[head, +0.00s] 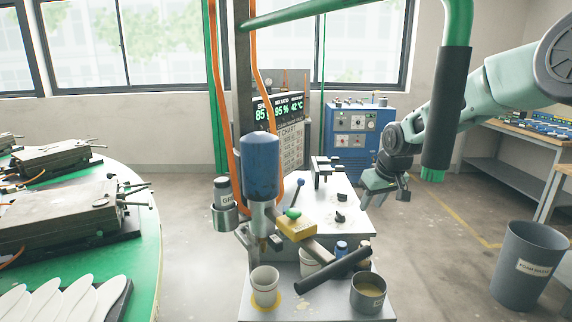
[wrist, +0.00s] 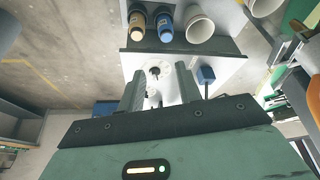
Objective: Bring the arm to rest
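My pale green arm (head: 470,100) reaches in from the right in the head view. My gripper (head: 384,196) hangs in the air at its end, just right of the white dispensing station (head: 345,210). In the wrist view, the two dark fingers of my gripper (wrist: 158,84) stand apart with nothing between them. The white station top (wrist: 224,72) shows beyond and between the fingers. How high my gripper is above the station is hard to tell.
The station carries a blue cylinder (head: 261,167), a white cup (head: 265,286) and a metal cup (head: 368,292). A green carousel (head: 146,230) with moulds and white insoles is at left. A grey bin (head: 527,262) stands at right. A green post with a dark sleeve (head: 446,105) hangs before my arm.

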